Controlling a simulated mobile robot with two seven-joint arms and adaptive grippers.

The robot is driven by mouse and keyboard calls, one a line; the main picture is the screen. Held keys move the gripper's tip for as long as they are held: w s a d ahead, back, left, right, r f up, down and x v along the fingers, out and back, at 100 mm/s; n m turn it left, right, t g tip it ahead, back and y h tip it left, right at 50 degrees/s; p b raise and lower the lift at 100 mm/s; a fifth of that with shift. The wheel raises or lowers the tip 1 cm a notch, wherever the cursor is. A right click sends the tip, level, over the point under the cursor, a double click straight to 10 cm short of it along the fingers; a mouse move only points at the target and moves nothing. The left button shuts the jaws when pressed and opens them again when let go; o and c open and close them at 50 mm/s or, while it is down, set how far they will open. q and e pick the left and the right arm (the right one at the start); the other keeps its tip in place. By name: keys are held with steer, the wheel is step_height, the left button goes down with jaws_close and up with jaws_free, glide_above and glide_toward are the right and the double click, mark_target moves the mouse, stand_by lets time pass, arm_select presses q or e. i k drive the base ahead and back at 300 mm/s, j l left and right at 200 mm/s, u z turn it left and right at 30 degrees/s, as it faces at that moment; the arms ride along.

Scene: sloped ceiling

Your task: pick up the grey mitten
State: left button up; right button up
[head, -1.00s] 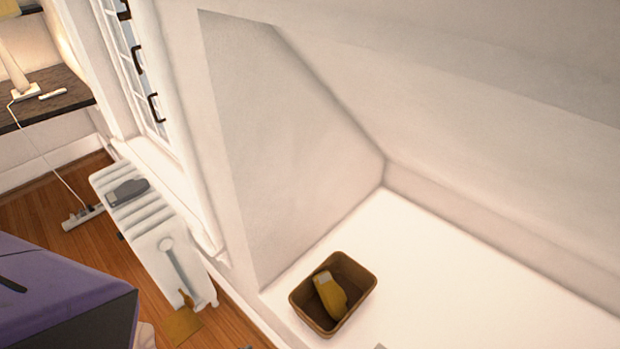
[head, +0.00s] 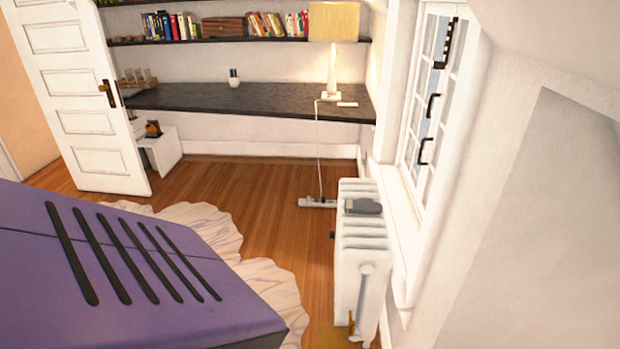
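A grey mitten (head: 363,206) lies flat on top of the white radiator (head: 360,245), below the window. It is small in the head view, and its details are hard to make out. Neither of my grippers shows in this view. The purple surface with dark slots at the lower left hides part of the floor.
A dark desk (head: 250,99) with a lit lamp (head: 333,50) runs along the far wall under bookshelves. A white door (head: 80,95) stands open at the left. A power strip (head: 317,203) lies on the wooden floor near the radiator, and a pale rug (head: 215,230) lies further left.

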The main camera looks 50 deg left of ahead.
mark_target(363, 205)
steer(key=u, duration=1.3)
steer(key=k+z, duration=0.1)
steer(key=k, duration=0.5)
steer(key=z, duration=1.5)
steer(key=j+z, duration=0.1)
steer(key=z, duration=1.5)
steer(key=k+j, duration=0.1)
steer(key=j, duration=0.3)
steer(key=k+j, duration=0.15)
steer(key=j, duration=0.2)
steer(key=k+j, duration=0.1)
steer(key=j, duration=0.3)
steer(key=k+j, duration=0.15)
steer(key=j, duration=0.25)
steer(key=k+j, duration=0.1)
steer(key=j, duration=0.25)
steer(key=k+j, duration=0.15)
steer(key=j, duration=0.25)
steer(key=k+j, duration=0.1)
steer(key=j, duration=0.3)
steer(key=k+j, duration=0.15)
steer(key=j, duration=0.2)
steer(key=z, duration=0.05)
